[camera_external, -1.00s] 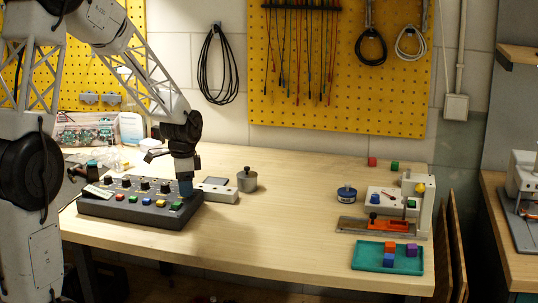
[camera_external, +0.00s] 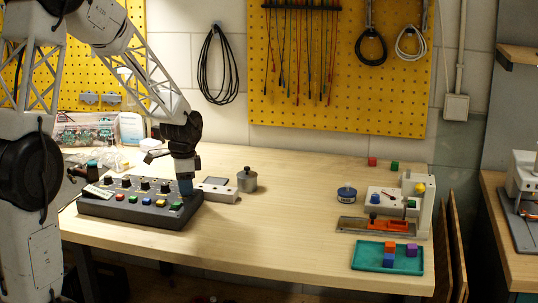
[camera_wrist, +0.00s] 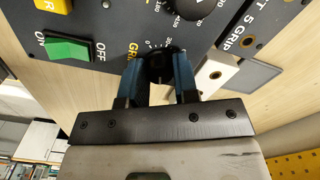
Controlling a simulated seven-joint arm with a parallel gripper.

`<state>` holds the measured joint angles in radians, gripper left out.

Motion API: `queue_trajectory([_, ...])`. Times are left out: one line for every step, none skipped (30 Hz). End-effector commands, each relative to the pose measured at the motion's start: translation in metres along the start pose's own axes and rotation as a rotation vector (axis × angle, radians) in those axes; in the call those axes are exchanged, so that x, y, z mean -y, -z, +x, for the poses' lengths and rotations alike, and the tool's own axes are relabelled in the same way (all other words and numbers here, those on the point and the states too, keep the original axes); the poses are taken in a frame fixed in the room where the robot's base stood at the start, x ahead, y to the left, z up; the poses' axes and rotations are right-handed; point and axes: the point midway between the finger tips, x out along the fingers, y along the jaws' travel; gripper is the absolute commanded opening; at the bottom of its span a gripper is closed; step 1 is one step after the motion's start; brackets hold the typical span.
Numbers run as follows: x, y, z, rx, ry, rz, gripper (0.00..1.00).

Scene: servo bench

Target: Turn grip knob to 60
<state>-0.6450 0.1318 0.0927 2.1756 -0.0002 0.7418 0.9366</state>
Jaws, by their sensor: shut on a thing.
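The dark control box (camera_external: 130,209) sits on the wooden bench at the left, with a row of black knobs and several coloured buttons and switches. My gripper (camera_external: 186,190) points down over the right end of the box. In the wrist view, the blue fingers of my gripper (camera_wrist: 159,72) are shut on both sides of the black grip knob (camera_wrist: 158,66). A printed scale starting at 0 and the partly covered word "GRIP" show beside the knob. The knob's setting cannot be read. A green ON/OFF rocker switch (camera_wrist: 68,49) is to its left.
A grey lidded pot (camera_external: 247,180) stands right of the box. At the bench's right are a blue tin (camera_external: 346,194), a white fixture (camera_external: 392,202) and a teal tray (camera_external: 364,262) with coloured cubes. The middle of the bench is clear.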

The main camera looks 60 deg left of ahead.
Motion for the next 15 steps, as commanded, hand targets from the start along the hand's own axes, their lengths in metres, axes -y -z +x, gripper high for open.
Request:
queue_trajectory([0.0003,0.0002,-0.0002,0.0,0.001,-0.015,0.04])
queue_trajectory([0.0003,0.0002,-0.0003,0.0,0.001,-0.025,0.04])
queue_trajectory([0.0003,0.0002,-0.0003,-0.001,0.001,-0.042,0.04])
queue_trajectory([0.0003,0.0002,-0.0003,-0.001,0.001,-0.056,0.04])
queue_trajectory([0.0002,0.0002,-0.0002,0.0,0.001,-0.072,0.04])
queue_trajectory([0.0,0.0001,-0.0001,0.0,0.001,-0.094,0.04])
queue_trajectory([0.0,0.0,-0.0002,0.0,0.001,-0.113,0.04])
queue_trajectory([0.0,0.0001,-0.0005,-0.001,0.001,-0.133,0.04])
queue_trajectory([0.0001,0.0002,-0.0007,-0.001,0.001,-0.161,0.04])
queue_trajectory([0.0001,0.0003,-0.0005,-0.001,0.001,-0.183,0.04])
queue_trajectory([0.0002,0.0003,-0.0004,-0.001,0.001,-0.208,0.04])
queue_trajectory([0.0002,0.0004,-0.0005,-0.001,0.001,-0.241,0.04])
queue_trajectory([0.0002,0.0004,-0.0005,-0.001,0.001,-0.267,0.04])
queue_trajectory([0.0,0.0003,-0.0004,-0.001,0.001,-0.293,0.04])
queue_trajectory([-0.0002,0.0002,-0.0004,-0.001,0.001,-0.33,0.04])
